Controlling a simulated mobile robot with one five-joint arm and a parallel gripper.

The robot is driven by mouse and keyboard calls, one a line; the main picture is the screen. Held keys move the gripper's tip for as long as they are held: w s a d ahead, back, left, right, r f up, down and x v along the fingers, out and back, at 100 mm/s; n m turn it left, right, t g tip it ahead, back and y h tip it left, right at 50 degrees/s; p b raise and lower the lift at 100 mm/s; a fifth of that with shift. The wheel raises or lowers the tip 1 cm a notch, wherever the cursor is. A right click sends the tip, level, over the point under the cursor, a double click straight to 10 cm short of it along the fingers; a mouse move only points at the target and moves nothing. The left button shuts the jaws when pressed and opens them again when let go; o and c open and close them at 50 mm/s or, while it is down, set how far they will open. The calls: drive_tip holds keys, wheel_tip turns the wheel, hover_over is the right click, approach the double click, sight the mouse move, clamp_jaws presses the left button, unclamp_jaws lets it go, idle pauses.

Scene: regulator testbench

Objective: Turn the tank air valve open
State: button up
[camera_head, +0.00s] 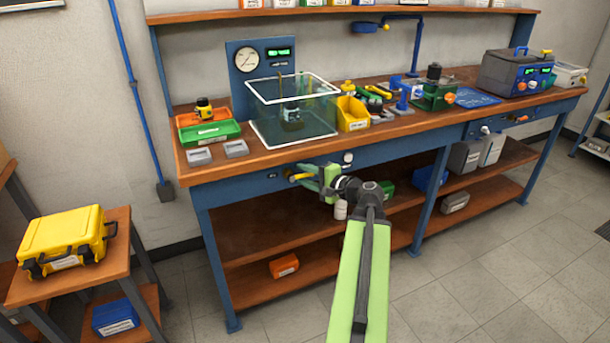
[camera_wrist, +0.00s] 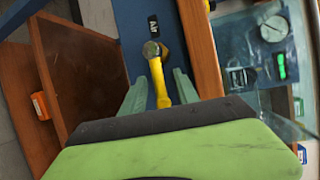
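The tank air valve's yellow lever (camera_head: 300,177) shows on the blue front rail under the bench top, below the glass tank (camera_head: 292,110). In the wrist view the lever (camera_wrist: 158,80) runs from its brass-coloured mount toward my gripper, next to a dark label reading "Air" (camera_wrist: 153,25). My gripper (camera_wrist: 160,80) has its two green fingers apart, one on each side of the lever. A gap shows between the lever and each finger. In the head view my gripper (camera_head: 315,176) is at the rail, and its fingers partly hide the valve.
A white knob (camera_head: 347,158) sits on the rail right of my gripper. The wooden bench top edge lies just above. A yellow case (camera_head: 65,240) stands on a stand at left. The floor at right is clear.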

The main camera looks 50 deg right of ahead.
drive_tip(key=shift+s+d, duration=0.1)
drive_tip(key=shift+c, duration=0.4)
drive_tip(key=c, duration=0.7)
drive_tip(key=shift+d, duration=0.1)
clamp_jaws()
drive_tip(key=shift+s+d, duration=0.1)
